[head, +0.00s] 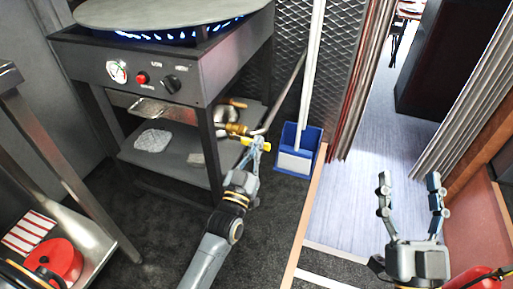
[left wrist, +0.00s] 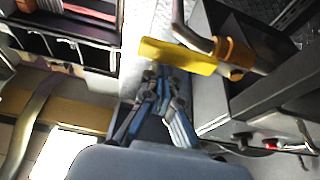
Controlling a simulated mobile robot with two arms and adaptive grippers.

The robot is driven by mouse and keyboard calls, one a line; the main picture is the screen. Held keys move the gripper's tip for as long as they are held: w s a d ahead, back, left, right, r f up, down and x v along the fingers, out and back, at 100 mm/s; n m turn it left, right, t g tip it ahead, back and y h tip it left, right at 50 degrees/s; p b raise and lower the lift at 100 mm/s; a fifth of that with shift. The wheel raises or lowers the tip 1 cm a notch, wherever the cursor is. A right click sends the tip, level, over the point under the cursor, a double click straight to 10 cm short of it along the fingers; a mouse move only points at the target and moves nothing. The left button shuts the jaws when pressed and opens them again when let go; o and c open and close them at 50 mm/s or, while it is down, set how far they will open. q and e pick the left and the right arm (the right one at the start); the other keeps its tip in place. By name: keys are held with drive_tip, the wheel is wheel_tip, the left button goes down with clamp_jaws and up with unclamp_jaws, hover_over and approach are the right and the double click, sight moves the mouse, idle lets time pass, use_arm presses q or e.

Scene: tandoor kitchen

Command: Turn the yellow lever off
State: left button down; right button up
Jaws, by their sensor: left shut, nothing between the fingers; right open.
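The yellow lever (head: 252,142) sits on a brass valve (head: 236,128) beside the right front leg of the stove. In the left wrist view the yellow lever (left wrist: 178,56) lies across the pipe fitting (left wrist: 236,58), just beyond my fingertips. My left gripper (head: 258,146) is shut and empty, its tips at the lever's free end; it also shows in the left wrist view (left wrist: 160,76). I cannot tell whether the tips touch the lever. My right gripper (head: 410,184) is open and empty, over the floor at the right.
The stove (head: 200,85) has a blue flame (head: 185,34) under its round plate, a red button and a black knob. A blue dustpan (head: 297,150) with a white handle stands right of the lever. A steel shelf with a red round item (head: 55,262) is at lower left.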

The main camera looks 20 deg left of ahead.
use_arm(q)
drive_tip(key=shift+f+m, duration=0.2)
drive_tip(key=shift+m, duration=0.1)
use_arm(e)
drive_tip(key=shift+w, duration=0.1)
wheel_tip(320, 180, down, 11)
drive_tip(key=w+d+g+h+p, duration=0.1)
drive_tip(key=g+h+p, duration=0.2)
drive_tip(key=g, duration=0.4)
use_arm(q)
drive_tip(key=a+f+m+g+h+p, duration=0.1)
drive_tip(key=f+m, duration=0.4)
drive_tip(key=m, duration=0.6)
drive_tip(key=a+f+m+g+h+p, duration=0.1)
drive_tip(key=a+f+m+g+h, duration=0.3)
drive_tip(key=m, duration=0.6)
drive_tip(key=shift+w+a+f+m+h+p, duration=0.15)
drive_tip(key=shift+a+f+m+h+p, duration=0.3)
drive_tip(key=shift+a, duration=0.6)
use_arm(e)
drive_tip(key=s+d+f+g+h, duration=0.2)
drive_tip(key=s+d+f+g, duration=0.2)
drive_tip(key=s+f+g, duration=0.4)
drive_tip(key=shift+s+f+m, duration=0.15)
drive_tip(key=shift+f+m, duration=0.25)
drive_tip(key=shift+f, duration=1.15)
use_arm(q)
drive_tip(key=shift+f, duration=0.1)
use_arm(e)
drive_tip(key=shift+d, duration=0.1)
